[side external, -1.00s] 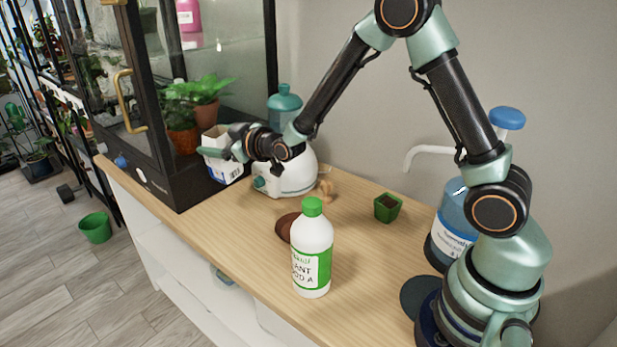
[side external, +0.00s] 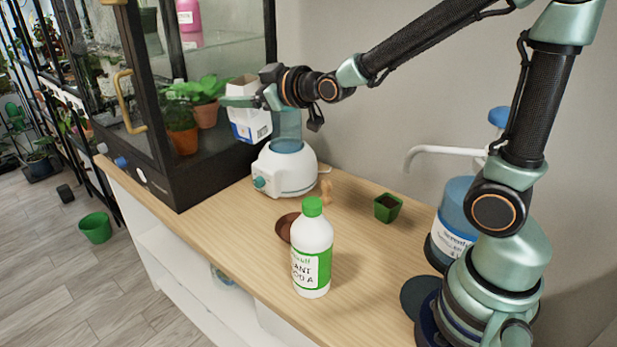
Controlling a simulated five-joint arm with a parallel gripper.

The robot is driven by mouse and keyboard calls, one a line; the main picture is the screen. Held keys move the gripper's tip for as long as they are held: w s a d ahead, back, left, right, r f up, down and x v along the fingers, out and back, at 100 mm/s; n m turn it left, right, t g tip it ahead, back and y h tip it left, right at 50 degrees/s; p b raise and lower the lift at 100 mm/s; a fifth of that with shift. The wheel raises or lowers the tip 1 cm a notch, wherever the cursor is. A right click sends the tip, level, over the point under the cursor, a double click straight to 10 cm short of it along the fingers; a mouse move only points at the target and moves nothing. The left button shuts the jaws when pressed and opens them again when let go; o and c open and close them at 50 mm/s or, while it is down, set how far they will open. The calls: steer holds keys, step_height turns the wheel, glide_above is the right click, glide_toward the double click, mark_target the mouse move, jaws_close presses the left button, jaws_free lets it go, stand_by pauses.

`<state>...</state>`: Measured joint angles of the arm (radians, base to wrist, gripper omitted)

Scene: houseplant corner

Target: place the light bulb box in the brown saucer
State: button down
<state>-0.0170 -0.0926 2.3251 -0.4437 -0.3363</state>
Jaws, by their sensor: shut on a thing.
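The light bulb box (side external: 252,126), white with blue at its lower part, is held in the air at the front of the glass cabinet, above and left of the white humidifier. My gripper (side external: 240,102) is shut on the box near its top. The brown saucer (side external: 285,227) lies on the wooden bench, partly hidden behind the green-capped white bottle. The box is clear of the bench, higher than the saucer and to its left in the picture.
The white bottle (side external: 312,250) stands right in front of the saucer. The humidifier (side external: 284,168) with its blue tank stands behind it. A small green pot (side external: 387,208) and a large blue pump bottle (side external: 452,225) are to the right.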

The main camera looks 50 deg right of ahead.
steer(key=f+v, duration=0.1)
steer(key=v, duration=0.3)
steer(key=a+x, duration=0.2)
steer(key=x, duration=1.1)
steer(key=shift+f+y, duration=0.3)
steer(key=shift+f, duration=0.1)
step_height(320, 180, down, 20)
steer(key=shift+r, duration=0.2)
steer(key=shift+f, duration=0.15)
jaws_free()
steer(key=shift+s, duration=0.1)
steer(key=shift+s, duration=0.1)
